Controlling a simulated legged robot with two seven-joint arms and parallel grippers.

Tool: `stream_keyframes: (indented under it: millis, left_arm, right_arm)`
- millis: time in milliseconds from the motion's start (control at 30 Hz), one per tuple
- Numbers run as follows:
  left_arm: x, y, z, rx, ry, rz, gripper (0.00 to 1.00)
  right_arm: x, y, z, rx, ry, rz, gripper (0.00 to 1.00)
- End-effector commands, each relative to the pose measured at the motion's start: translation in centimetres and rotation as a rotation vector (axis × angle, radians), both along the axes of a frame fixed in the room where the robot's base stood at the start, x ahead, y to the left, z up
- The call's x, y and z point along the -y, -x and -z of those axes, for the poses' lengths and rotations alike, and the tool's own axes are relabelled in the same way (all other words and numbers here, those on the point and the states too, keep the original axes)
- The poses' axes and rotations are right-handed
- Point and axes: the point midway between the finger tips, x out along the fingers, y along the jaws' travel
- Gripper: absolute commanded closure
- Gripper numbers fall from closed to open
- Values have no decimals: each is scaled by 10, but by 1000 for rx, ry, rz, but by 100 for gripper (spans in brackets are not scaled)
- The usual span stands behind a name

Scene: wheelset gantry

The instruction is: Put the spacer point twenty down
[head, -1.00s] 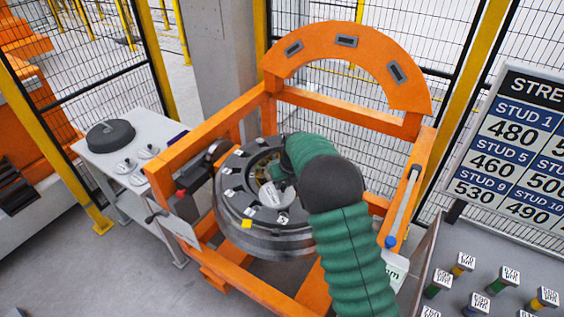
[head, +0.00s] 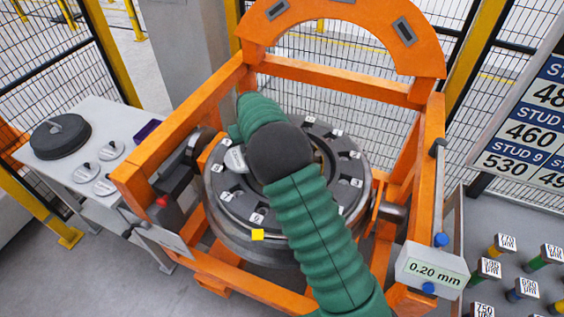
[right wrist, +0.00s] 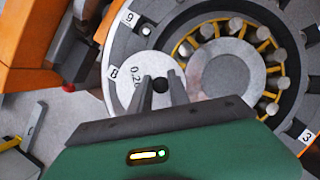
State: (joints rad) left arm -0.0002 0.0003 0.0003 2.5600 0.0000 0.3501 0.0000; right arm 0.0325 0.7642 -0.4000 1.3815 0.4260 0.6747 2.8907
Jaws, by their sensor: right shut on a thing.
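The spacer is a pale disc marked 0.20 (right wrist: 128,72) in the right wrist view, with a dark spot at its middle. My right gripper (right wrist: 161,80) is shut on it, over the rim of the dark wheel (right wrist: 112,90) beside the number 8 tag. In the head view a pale piece of the spacer (head: 236,157) shows at the left side of the wheel (head: 340,200), past my green arm, which hides the jaws. I cannot tell whether the spacer touches the wheel. My left gripper is not in view.
An orange frame (head: 345,75) surrounds the wheel. A grey side table (head: 60,181) at left bears a black round part (head: 60,135) and several small discs. A 0.20 mm display (head: 435,268) stands at right, near a bench with labelled studs (head: 545,253).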

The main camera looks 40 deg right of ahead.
Motion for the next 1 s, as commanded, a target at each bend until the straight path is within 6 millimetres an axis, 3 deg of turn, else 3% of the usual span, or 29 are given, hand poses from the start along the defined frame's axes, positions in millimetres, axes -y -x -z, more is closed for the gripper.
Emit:
stream_keyframes:
  millis: [167,700,867,1000]
  left_arm:
    - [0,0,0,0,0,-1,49]
    - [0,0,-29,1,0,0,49]
    - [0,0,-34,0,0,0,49]
    - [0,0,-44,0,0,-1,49]
  right_arm:
    - [14,5,4,0,0,3,100]
    - [133,59,17,-2,-2,3,100]
    - [143,65,22,-3,0,-2,100]
    - [143,67,45,-5,-1,-1,100]
